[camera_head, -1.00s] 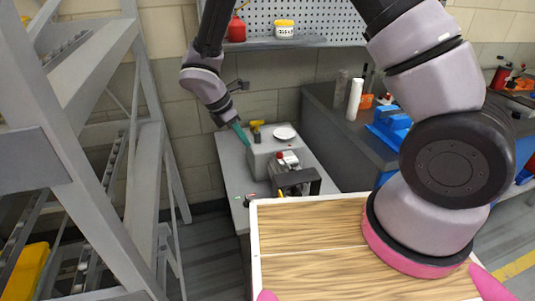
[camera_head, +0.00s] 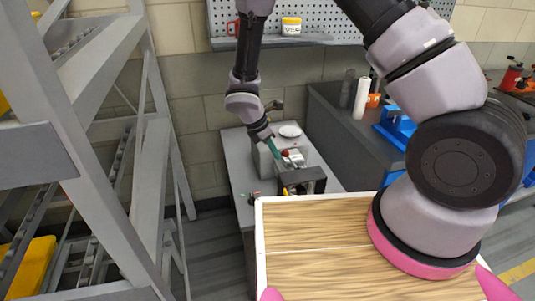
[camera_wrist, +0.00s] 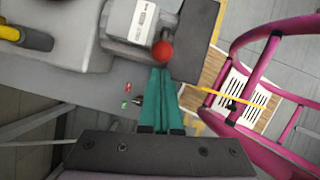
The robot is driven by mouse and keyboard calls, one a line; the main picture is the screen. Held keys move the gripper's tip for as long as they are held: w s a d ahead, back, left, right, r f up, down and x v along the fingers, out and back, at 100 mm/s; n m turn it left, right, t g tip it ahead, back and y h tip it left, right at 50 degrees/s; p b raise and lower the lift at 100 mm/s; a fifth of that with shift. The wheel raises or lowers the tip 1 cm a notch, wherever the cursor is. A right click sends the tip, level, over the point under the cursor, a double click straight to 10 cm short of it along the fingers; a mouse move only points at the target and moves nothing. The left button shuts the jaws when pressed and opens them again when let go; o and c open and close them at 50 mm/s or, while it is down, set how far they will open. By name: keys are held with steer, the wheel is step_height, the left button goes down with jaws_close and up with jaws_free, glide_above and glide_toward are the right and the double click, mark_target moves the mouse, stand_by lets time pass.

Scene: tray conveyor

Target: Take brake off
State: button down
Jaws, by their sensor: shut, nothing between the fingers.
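No part is labelled as a brake. A red round knob (camera_wrist: 163,50) sits on a white-and-grey device; it also shows in the head view (camera_head: 285,153). A thin yellow lever (camera_wrist: 225,97) sticks out to the right of the fingers in the wrist view; a small part of it shows in the head view (camera_head: 285,191). My gripper (camera_wrist: 160,72) has teal fingers pressed together and empty. In the wrist view its tips lie just below the red knob; I cannot tell whether they touch. In the head view my gripper (camera_head: 276,158) points down at the device.
A yellow-handled black tool (camera_wrist: 22,38) lies on a grey block. The device stands on a grey bench (camera_head: 238,160) with a white plate (camera_head: 289,131). A wooden tray (camera_head: 300,270) lies in front, grey metal racking (camera_head: 150,190) to the left, and a dark workbench (camera_head: 340,145) to the right.

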steer(key=shift+d, duration=0.15)
stand_by(0.3)
steer(key=shift+d+r+y, duration=0.2)
steer(key=shift+r+y, duration=0.05)
steer(key=shift+y, duration=0.05)
